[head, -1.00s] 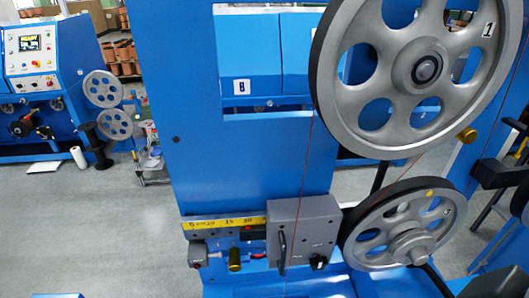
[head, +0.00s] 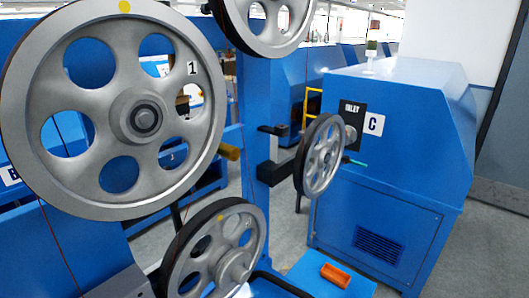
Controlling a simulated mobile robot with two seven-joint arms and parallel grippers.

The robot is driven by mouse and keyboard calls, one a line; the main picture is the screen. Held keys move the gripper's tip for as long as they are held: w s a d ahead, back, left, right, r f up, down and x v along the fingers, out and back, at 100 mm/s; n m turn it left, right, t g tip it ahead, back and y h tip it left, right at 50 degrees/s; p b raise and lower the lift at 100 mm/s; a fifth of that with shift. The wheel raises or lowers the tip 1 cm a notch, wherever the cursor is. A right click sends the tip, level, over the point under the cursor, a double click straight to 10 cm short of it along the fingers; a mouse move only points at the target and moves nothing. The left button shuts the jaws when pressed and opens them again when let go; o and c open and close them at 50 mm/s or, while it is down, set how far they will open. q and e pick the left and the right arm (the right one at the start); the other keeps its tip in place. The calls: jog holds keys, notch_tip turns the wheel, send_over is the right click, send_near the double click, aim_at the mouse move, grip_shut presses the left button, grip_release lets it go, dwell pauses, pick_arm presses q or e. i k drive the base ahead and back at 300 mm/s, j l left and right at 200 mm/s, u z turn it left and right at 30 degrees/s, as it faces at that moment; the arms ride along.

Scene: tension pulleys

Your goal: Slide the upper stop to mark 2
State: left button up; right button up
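Neither of my grippers is in the head view. No stop and no numbered scale can be made out in this view. A large grey spoked pulley (head: 143,116) with a "1" label fills the left side. A smaller grey pulley (head: 233,262) stands below it, cut off by the bottom edge. A corner of a grey box (head: 122,284) shows at the bottom left; the rest of it is out of view.
A blue cabinet (head: 385,165) marked "C" and "INLET" stands at the right. A narrow pulley (head: 321,156) sits before it on a black bracket (head: 270,174). Grey floor shows at the lower right.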

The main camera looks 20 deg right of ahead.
aim_at(230, 152)
jog(key=z, duration=0.4)
jog(key=i+l, duration=0.25)
jog(key=i+l+u, duration=0.15)
jog(key=i+l, duration=0.15)
jog(key=l, duration=0.2)
jog(key=i+l, duration=0.25)
jog(key=i+l+u, duration=0.1)
jog(key=i+l, duration=0.15)
jog(key=l, duration=0.25)
jog(key=i+l+u, duration=0.1)
jog(key=i+l, duration=0.15)
jog(key=l, duration=0.15)
